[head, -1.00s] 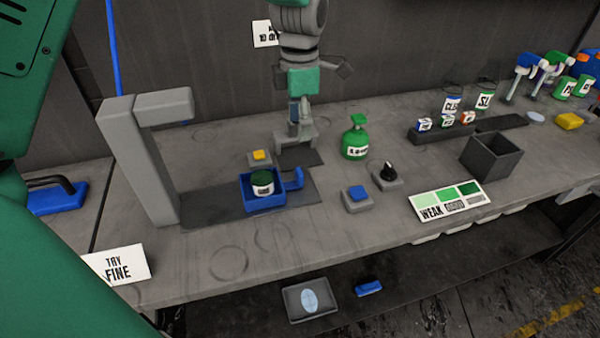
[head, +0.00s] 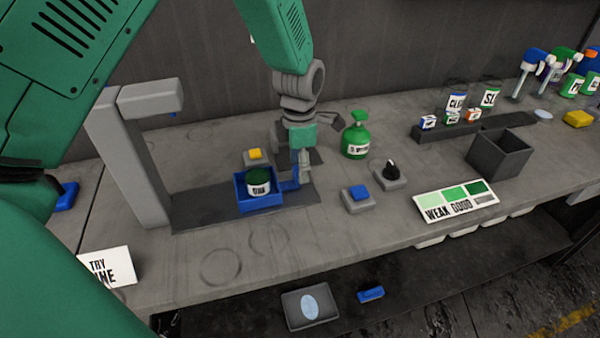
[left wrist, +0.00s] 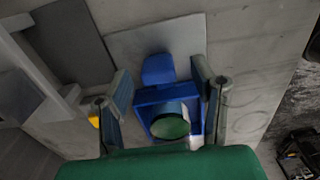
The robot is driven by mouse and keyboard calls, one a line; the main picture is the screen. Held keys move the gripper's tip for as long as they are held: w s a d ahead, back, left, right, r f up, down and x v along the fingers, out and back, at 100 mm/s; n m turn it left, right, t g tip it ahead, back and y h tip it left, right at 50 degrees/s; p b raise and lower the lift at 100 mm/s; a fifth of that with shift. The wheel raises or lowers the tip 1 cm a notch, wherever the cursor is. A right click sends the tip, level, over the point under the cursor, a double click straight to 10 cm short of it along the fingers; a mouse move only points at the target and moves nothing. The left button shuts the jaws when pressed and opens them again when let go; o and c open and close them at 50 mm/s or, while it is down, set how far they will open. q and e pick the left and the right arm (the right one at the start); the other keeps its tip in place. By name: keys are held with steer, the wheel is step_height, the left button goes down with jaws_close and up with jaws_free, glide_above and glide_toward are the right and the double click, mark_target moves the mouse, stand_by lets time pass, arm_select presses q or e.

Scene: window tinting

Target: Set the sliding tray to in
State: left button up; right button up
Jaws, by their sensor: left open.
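The sliding tray (head: 246,206) is a blue open box with an upright blue handle (head: 289,186) on its right side. It sits on a dark flat track (head: 200,207) to the right of a grey post (head: 130,165). A dark green-topped cup (head: 258,183) with a white label stands in it. My left gripper (head: 301,175) is down at the handle, open. In the left wrist view its fingers stand apart on either side of the tray's blue handle block (left wrist: 158,68); I cannot tell whether they touch it. My right gripper is out of view.
A yellow button (head: 255,154) is behind the tray. A green bottle (head: 355,138), a blue button (head: 358,194) and a black knob (head: 391,172) stand to the right. The grey post overhangs the track's left end.

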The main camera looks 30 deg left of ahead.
arm_select(q)
steer(key=shift+s+a+f, duration=0.1)
steer(key=shift+f, duration=0.85)
steer(key=shift+a+f, duration=0.4)
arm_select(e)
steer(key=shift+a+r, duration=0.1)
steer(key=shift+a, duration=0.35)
